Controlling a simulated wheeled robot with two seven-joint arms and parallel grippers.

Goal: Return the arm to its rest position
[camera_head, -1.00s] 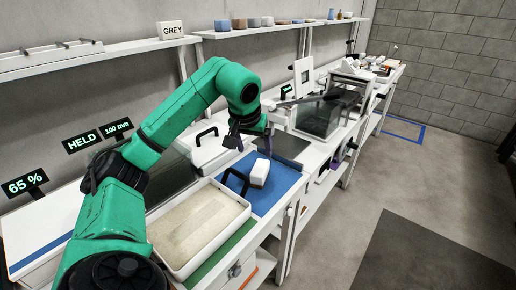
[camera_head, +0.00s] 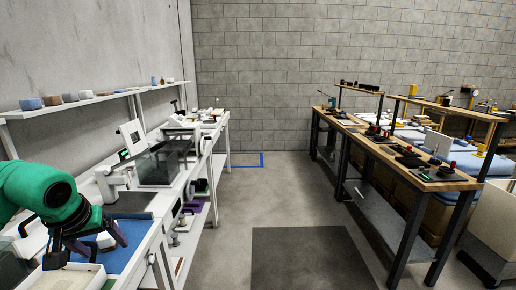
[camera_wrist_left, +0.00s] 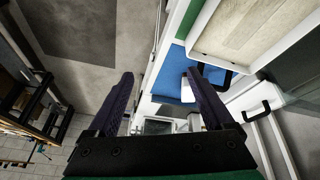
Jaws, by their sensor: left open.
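My left arm (camera_head: 38,190) is green and comes in at the lower left of the head view. Its gripper (camera_head: 95,250) hangs over the white bench near the blue mat (camera_head: 128,258). In the left wrist view the two dark fingers (camera_wrist_left: 162,92) are spread wide with nothing between them. A white block-like item (camera_head: 105,240) stands on the blue mat beside the gripper; it also shows in the left wrist view (camera_wrist_left: 188,90), partly behind a finger. My right gripper is in neither view.
A clear-walled box (camera_head: 160,168) stands farther along the white bench. A wooden-topped table (camera_head: 400,150) with several tools is on the right. The aisle floor (camera_head: 235,205) between them is clear, with a dark floor mat (camera_head: 310,258).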

